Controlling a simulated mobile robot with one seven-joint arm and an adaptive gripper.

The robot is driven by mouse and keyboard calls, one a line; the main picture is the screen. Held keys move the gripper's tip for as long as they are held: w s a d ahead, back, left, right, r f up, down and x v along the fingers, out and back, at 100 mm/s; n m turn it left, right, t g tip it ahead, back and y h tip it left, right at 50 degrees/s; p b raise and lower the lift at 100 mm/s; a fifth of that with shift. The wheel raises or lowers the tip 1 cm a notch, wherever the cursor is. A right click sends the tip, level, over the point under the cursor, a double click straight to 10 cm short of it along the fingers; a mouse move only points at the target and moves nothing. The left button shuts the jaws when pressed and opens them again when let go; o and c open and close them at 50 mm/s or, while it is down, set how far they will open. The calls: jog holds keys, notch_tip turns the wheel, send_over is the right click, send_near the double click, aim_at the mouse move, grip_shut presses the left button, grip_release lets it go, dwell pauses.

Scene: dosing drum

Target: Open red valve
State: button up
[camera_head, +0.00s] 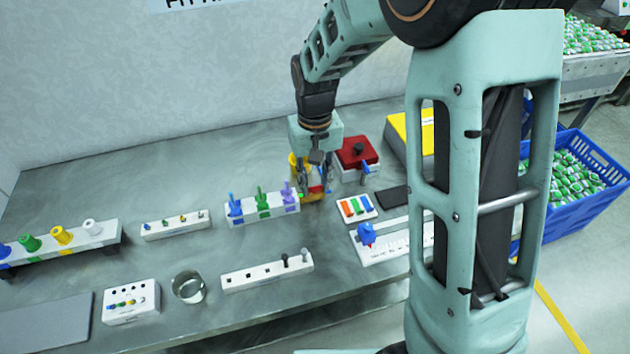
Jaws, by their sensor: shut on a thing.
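My gripper (311,180) points down at the back middle of the table. It is shut on a small red and yellow piece (316,189), at the right end of a white block (248,217) with blue, green and purple upright handles. The gripper hides most of this piece. I cannot tell whether it is the red valve, or which way any handle on it is turned. A red-topped box (357,152) with a dark knob stands just right of my gripper, apart from it.
A white strip with small pegs (175,225), a metal cup (188,287), a socket block (267,275) and a slider board (385,250) lie around. A yellow panel (408,135) stands at the back right. Blue crate (575,210) is beyond the table. My arm blocks the right side.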

dwell(0.3)
jog(key=o, duration=1.1)
jog(key=shift+r, duration=0.1)
notch_tip(320, 180, up, 12)
jog(key=shift+f, duration=0.1)
